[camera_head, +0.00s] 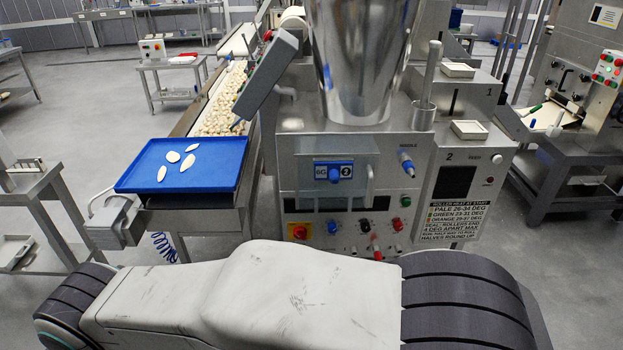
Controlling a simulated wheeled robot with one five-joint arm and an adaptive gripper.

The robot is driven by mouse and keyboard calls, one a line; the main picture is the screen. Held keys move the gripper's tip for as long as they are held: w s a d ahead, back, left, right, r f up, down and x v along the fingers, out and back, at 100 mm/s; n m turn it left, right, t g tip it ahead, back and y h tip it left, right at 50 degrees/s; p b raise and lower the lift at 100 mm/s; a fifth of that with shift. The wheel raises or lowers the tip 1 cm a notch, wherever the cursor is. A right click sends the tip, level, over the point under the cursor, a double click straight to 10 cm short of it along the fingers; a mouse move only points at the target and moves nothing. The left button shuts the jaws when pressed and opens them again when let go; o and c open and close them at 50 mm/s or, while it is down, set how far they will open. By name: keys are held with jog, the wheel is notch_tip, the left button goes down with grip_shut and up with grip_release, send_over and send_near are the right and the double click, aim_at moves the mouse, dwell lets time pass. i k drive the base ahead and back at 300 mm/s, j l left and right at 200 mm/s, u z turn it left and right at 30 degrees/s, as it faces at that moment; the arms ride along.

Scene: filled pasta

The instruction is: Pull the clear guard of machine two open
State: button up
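Machine two (400,150) stands just ahead, a steel unit with a tall shiny hopper (360,60) on top and a "2" on its right face. Its clear guard (310,197) appears as a faint see-through panel on the front, with a pale upright handle (369,186) at its right side. The panel seems to lie across the front, but its edges are hard to make out. My gripper is not in view; only my own white and dark ribbed parts show along the bottom.
Knobs and buttons, including a red-on-yellow one (300,231), sit below the guard. A blue tray (180,166) with several pale pieces lies on a conveyor end at left. A grey tilted box (266,73) juts out left of the hopper. Open floor (571,260) shows at right.

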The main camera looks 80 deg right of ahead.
aim_at(367, 201)
jog(key=z, duration=2.9)
